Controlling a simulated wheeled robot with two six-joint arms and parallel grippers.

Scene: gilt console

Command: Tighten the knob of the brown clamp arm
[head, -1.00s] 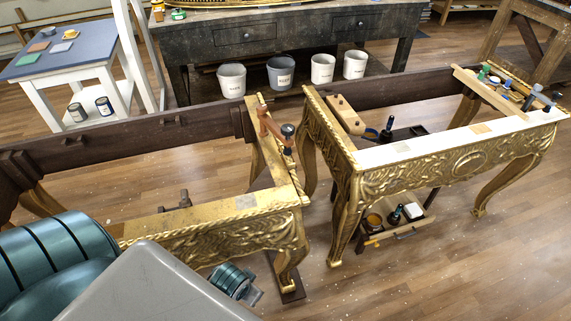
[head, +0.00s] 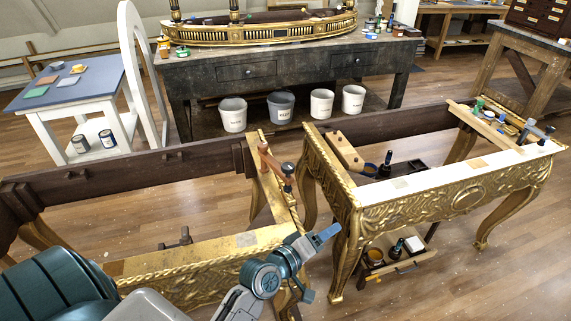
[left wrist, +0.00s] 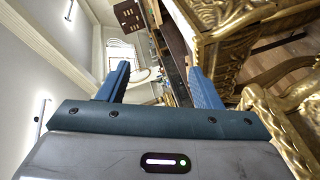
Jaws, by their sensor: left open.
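The brown clamp arm (head: 270,160) stands up at the right end of the left gilt console frame (head: 190,256). Its dark knob (head: 287,169) is at the clamp's right end. My left gripper (head: 318,264) is open and empty, below and to the right of the knob, in front of the frame's right corner. It is apart from the clamp in the picture. In the left wrist view, the two blue fingers of this gripper (left wrist: 158,82) are spread with nothing between them. The clamp cannot be made out there. My right gripper is not in view.
A second gilt console (head: 440,190) stands to the right, with tools and bottles on it and a low shelf (head: 405,265) beneath. A blue-topped table (head: 65,85) is at left.

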